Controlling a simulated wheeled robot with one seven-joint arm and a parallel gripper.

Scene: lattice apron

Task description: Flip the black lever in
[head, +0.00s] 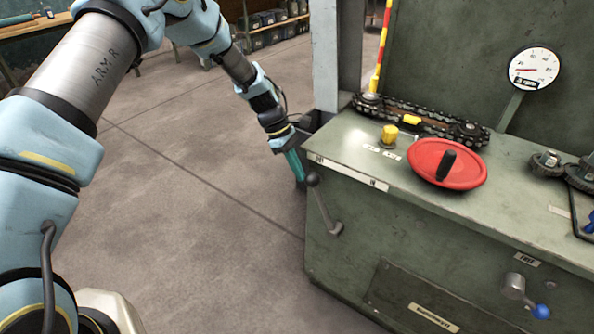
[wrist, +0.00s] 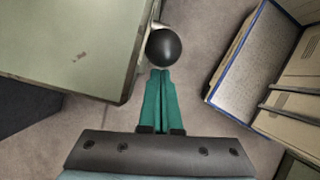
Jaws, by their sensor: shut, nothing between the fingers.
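The black lever (head: 323,205) is on the front face of the green machine cabinet (head: 400,215), near its left end. Its ball knob (head: 313,180) points up and slightly left, below the OUT end of a white label strip (head: 345,173); the IN end is to the right. My gripper (head: 299,178) has teal fingers, shut and empty, pointing down just left of the knob. In the wrist view, the black knob (wrist: 164,46) lies just beyond the closed fingertips (wrist: 160,72); I cannot tell if they touch.
A red disc with a black handle (head: 447,163), a yellow knob (head: 389,134) and a chain (head: 420,117) are on the cabinet top. A blue-tipped handle (head: 541,311) is on the front, right. A grey post (head: 337,60) stands behind my gripper. Open floor (head: 200,200) lies left.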

